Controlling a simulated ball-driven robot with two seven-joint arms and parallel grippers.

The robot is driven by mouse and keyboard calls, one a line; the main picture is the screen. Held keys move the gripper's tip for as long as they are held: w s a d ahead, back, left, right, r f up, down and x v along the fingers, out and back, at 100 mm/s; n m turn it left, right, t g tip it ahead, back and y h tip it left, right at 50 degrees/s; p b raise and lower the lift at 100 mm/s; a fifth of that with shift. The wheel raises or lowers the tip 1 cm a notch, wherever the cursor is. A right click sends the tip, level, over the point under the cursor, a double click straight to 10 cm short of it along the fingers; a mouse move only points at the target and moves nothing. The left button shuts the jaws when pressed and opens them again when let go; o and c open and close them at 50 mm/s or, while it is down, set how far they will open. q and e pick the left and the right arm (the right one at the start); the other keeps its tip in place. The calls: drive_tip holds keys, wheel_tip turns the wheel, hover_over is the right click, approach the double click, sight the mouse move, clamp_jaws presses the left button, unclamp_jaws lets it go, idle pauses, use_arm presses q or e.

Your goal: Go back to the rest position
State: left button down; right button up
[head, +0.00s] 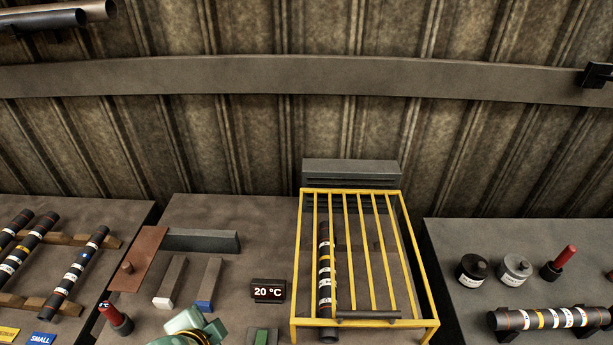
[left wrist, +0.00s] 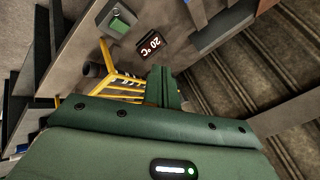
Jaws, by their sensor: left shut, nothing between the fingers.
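My left gripper (left wrist: 165,85) shows in the left wrist view, its green fingers together with nothing between them. It hangs over the table, with the yellow cage behind it in that view. At the bottom edge of the head view, a pale green part (head: 188,324) is probably my left arm, mostly cut off by the frame. My right gripper is in neither view. A dark shaft with white and yellow bands (head: 325,268) lies inside the yellow barred cage (head: 408,240) on the middle table.
A 20 °C display (head: 268,290) and a green button box (left wrist: 118,25) stand by the cage. Banded shafts lie on a left rack (head: 95,243). A red-handled tool (head: 115,318) stands nearby. A corrugated wall stands behind.

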use_arm(q)
drive_tip(key=s+a+r+n+y, duration=0.2)
drive_tip(key=s+a+n+y, duration=0.3)
drive_tip(key=a, duration=0.7)
drive_tip(key=s+d+f+g+h+b, duration=0.1)
drive_tip(key=s+d+f+b, duration=0.15)
drive_tip(key=f, duration=0.95)
drive_tip(key=s+d+f+g+h+b, duration=0.1)
drive_tip(key=f+b, duration=0.2)
drive_tip(key=f, duration=0.9)
drive_tip(key=s+d+f+g+h+b, duration=0.1)
drive_tip(key=s+f+g+h+b, duration=0.15)
drive_tip(key=f, duration=0.95)
drive_tip(key=s+f+n+g+b, duration=0.2)
drive_tip(key=s+f+b, duration=0.5)
drive_tip(key=s+f, duration=1.2)
wheel_tip(320, 180, down, 2)
drive_tip(key=shift+f, duration=0.1)
drive_tip(key=shift+a+h, duration=0.1)
drive_tip(key=shift+h, duration=0.15)
